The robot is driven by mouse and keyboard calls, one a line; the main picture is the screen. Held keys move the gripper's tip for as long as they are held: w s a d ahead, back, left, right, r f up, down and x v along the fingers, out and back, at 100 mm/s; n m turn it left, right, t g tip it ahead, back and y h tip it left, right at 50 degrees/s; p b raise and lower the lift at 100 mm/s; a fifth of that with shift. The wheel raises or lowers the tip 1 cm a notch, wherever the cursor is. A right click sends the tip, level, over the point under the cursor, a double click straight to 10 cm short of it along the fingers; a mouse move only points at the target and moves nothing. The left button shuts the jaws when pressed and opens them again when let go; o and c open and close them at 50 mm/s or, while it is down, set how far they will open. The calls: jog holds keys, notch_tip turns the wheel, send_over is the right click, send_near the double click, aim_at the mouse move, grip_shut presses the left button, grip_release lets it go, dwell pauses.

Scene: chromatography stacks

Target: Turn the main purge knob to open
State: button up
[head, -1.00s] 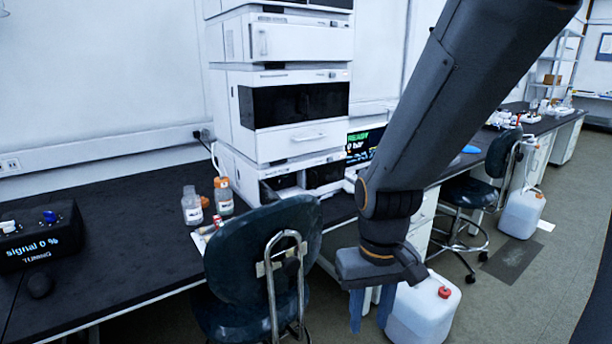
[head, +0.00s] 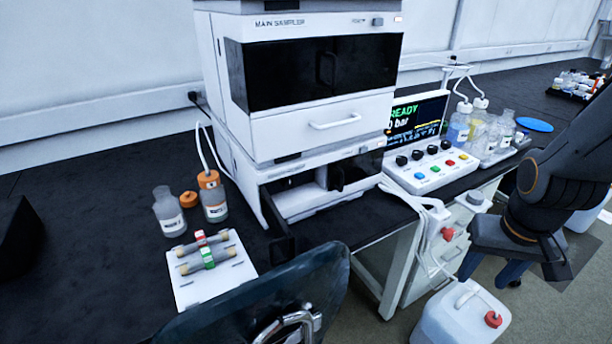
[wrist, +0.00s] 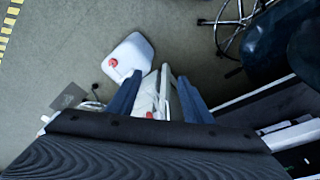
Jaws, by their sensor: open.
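The main stack of white instrument modules (head: 285,95) stands on the bench in the head view, its upper module marked MAIN SAMPLER. A white control box (head: 428,168) sits to its right with a row of black knobs (head: 432,150) and coloured buttons. I cannot make out which knob is the purge knob, or its position. A screen (head: 418,120) behind the box reads READY and a bar value. My gripper (head: 492,270) is open and empty, low beyond the bench's front edge, right of and below the box. Its blue fingers also show in the wrist view (wrist: 158,76), pointing over the floor.
A dark chair (head: 270,305) stands in front of the stack. A white canister with a red cap (head: 462,315) is on the floor near my gripper. Bottles (head: 168,212) and a white tray with vials (head: 212,275) lie left. A white fitting with a red part (head: 440,222) juts out below the box.

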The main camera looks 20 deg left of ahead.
jog(key=w+a+n+t+y+p, duration=0.1)
jog(key=w+a+n+t+p, duration=0.15)
jog(key=w+a, duration=0.6)
jog(key=n+t+y+p, duration=0.3)
jog(key=n+y, duration=0.2)
jog(key=y, duration=0.6)
send_near(290, 184)
jog(key=a, duration=0.1)
jog(key=shift+m+g, duration=0.25)
jog(key=x, duration=0.4)
jog(key=p+x, duration=0.1)
jog(key=x, duration=0.2)
jog(key=shift+w+a+f, duration=0.1)
jog(key=shift+w+f, duration=0.05)
jog(key=shift+w, duration=0.35)
jog(key=c, duration=1.1)
jog(key=shift+o, duration=0.2)
